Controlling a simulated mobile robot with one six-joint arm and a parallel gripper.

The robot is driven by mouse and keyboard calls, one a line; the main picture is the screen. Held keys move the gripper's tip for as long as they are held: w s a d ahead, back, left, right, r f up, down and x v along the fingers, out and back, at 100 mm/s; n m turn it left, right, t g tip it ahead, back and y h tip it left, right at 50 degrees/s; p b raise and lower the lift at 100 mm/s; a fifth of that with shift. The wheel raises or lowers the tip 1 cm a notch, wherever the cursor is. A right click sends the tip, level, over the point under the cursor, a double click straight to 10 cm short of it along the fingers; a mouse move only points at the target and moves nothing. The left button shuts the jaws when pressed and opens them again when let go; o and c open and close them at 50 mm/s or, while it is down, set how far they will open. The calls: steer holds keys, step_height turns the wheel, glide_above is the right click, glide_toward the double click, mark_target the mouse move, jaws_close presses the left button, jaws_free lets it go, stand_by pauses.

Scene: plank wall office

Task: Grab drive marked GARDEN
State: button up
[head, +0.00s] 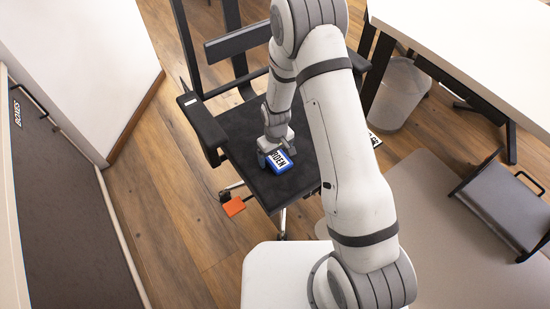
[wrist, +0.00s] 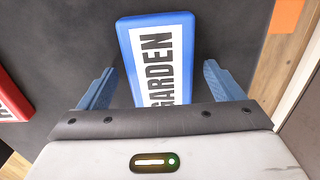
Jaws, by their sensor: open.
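The blue drive with a white label reading GARDEN (wrist: 155,60) lies on the black chair seat (head: 244,130). In the head view the blue drive (head: 281,162) is partly covered by my gripper, and only the end of its label shows. My gripper (wrist: 158,88) is open, with one blue finger on each side of the drive. In the wrist view a gap shows between each finger and the drive. My gripper (head: 270,155) is low over the seat in the head view. Whether the fingers touch the seat I cannot tell.
A red object with a white label (wrist: 12,98) lies left of the drive in the wrist view. An orange piece (head: 234,206) shows beside the seat's front edge. The chair's armrest (head: 203,125) rises at left. A white table (head: 470,45) and bin (head: 400,92) stand right.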

steer(key=shift+c, duration=0.6)
steer(key=c, duration=1.1)
steer(key=shift+o, duration=0.2)
steer(key=shift+r, duration=0.1)
